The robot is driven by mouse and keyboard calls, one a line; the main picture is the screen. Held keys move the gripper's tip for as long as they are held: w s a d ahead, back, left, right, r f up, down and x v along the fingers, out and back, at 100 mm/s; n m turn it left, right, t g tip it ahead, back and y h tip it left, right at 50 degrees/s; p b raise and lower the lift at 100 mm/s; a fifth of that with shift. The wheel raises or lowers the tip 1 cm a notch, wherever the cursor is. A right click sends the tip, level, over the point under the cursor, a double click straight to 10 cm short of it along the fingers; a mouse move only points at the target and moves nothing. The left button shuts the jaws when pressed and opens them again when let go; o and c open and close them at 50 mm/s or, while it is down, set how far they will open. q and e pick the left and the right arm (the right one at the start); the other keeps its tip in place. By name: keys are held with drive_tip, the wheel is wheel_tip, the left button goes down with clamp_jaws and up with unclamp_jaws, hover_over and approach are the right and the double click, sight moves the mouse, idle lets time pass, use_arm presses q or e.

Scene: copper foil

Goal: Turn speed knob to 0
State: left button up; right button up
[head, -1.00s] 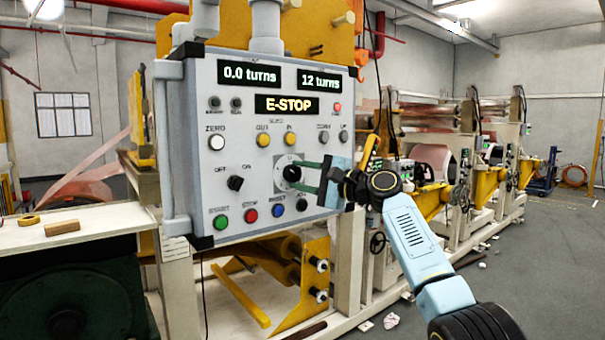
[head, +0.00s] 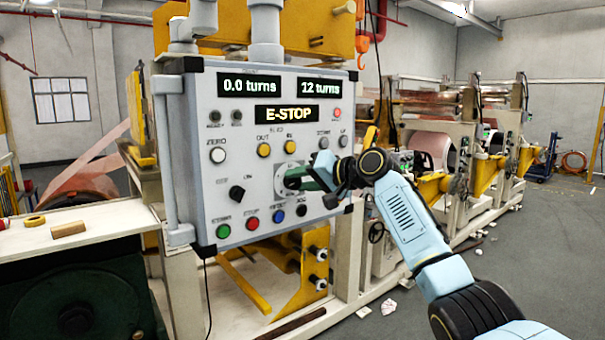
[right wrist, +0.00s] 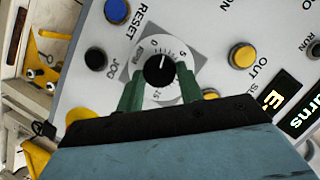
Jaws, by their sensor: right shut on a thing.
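The speed knob (head: 293,182) is a black round knob on a white numbered dial, at the middle right of the grey control panel (head: 208,110). In the right wrist view the knob (right wrist: 159,71) shows a pale pointer line towards the top of the picture, and a 5 is legible at the dial's upper right. My right gripper (head: 303,179) is at the panel, its green fingers shut on the knob's sides. In the right wrist view the fingers (right wrist: 160,82) stand on both sides of it. My left gripper is not in view.
The panel displays read 0.0 turns, 12 turns and E-STOP. Close to the knob are the blue reset button (head: 278,216), the black jog button (head: 301,210) and the yellow out button (head: 264,150). A black selector switch (head: 237,192) sits to the left. Open floor (head: 520,270) lies right.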

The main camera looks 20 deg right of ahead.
drive_tip(key=n+h+p, duration=0.1)
drive_tip(key=n, duration=0.1)
drive_tip(key=n+h+p, duration=0.1)
drive_tip(key=n+p, duration=0.1)
drive_tip(key=shift+a+r+h, duration=0.15)
drive_tip(key=shift+a+h, duration=0.05)
drive_tip(key=shift+h, duration=0.2)
idle(0.5)
drive_tip(key=o, duration=1)
drive_tip(key=shift+s, duration=0.1)
drive_tip(key=shift+b+v, duration=1.85)
drive_tip(key=shift+v, duration=4.85)
drive_tip(key=shift+a, duration=0.1)
